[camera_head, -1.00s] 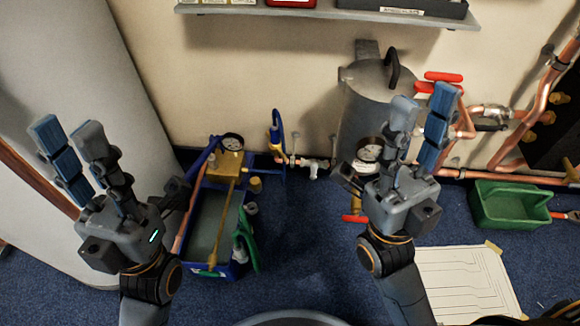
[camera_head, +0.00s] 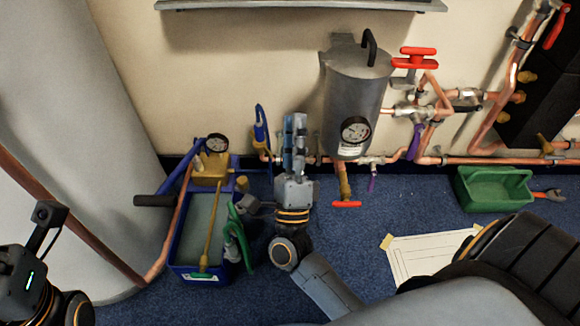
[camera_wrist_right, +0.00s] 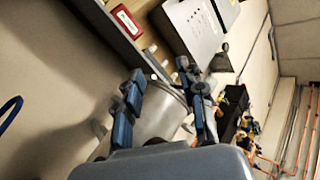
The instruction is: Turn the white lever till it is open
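I cannot make out the white lever now. A pale valve with a small white part showed on the low copper pipe left of the grey tank (camera_head: 357,95) in the earlier head view. My right gripper (camera_head: 295,118) now stands in front of that stretch, its fingers pointing up toward the wall. In the right wrist view its two blue-padded fingers (camera_wrist_right: 163,105) are spread apart with nothing held between them. Whether they touch the valve cannot be told. My left gripper (camera_head: 25,275) is at the lower left edge, its fingers out of sight.
Copper pipes (camera_head: 480,161) with red, purple and black handles run along the wall. A green tray (camera_head: 492,190) and paper sheet (camera_head: 425,254) lie on the floor. A shelf (camera_head: 300,5) is above.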

